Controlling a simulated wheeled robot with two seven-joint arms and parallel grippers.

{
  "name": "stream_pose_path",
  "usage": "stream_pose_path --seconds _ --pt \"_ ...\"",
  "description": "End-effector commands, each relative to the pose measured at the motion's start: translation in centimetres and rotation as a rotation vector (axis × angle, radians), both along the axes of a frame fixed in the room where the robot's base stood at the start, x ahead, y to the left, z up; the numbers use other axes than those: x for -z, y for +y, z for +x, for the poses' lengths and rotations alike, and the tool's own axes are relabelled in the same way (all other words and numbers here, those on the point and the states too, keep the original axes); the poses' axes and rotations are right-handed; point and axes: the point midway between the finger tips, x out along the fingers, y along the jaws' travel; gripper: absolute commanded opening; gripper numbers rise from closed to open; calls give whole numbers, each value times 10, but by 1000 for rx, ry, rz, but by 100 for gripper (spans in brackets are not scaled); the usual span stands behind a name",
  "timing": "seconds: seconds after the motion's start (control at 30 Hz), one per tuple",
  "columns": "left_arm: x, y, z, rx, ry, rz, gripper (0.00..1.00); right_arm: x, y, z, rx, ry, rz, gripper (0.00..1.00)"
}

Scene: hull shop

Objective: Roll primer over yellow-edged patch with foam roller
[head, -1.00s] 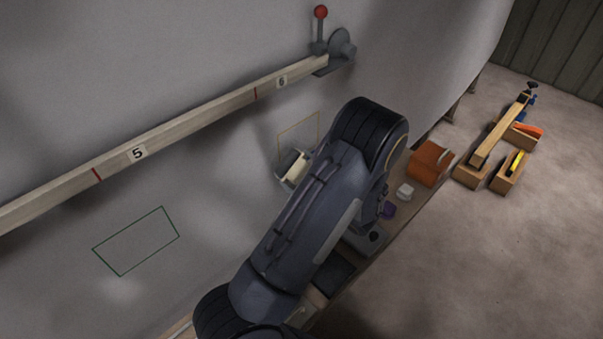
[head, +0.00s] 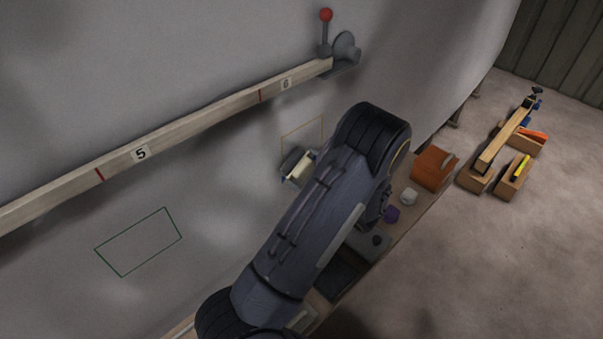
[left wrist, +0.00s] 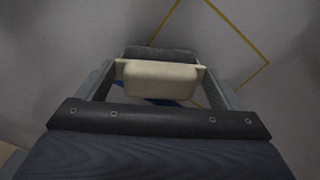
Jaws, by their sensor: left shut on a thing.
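The yellow-edged patch (head: 308,133) is a thin yellow outline on the grey hull, partly hidden behind my left arm in the head view. It also shows at the upper right of the left wrist view (left wrist: 225,45). My left gripper (left wrist: 160,76) is shut on the cream handle block (left wrist: 160,82) of the foam roller, one finger at each side. The dark grey foam (left wrist: 160,53) lies just beyond the block, near the patch's lower left edge. The cream block also shows in the head view (head: 301,167). I cannot tell whether the foam touches the hull. My right gripper is not in view.
A numbered wooden batten (head: 200,117) crosses the hull to a red-knobbed clamp (head: 326,15). A green-edged patch (head: 140,242) is at lower left. Below the arm, a bench holds an orange box (head: 432,168), a white cup (head: 408,196) and a purple cup (head: 391,215).

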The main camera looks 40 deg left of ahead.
Motion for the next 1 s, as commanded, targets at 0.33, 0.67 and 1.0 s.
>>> stream_pose_path --seconds 0.33,0.67,1.0 --pt "0 -1 17 0 -1 1 67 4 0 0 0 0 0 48" --pt "0 -3 40 -1 -1 1 67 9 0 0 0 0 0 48" --pt "0 -4 60 0 -2 2 67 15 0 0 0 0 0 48"
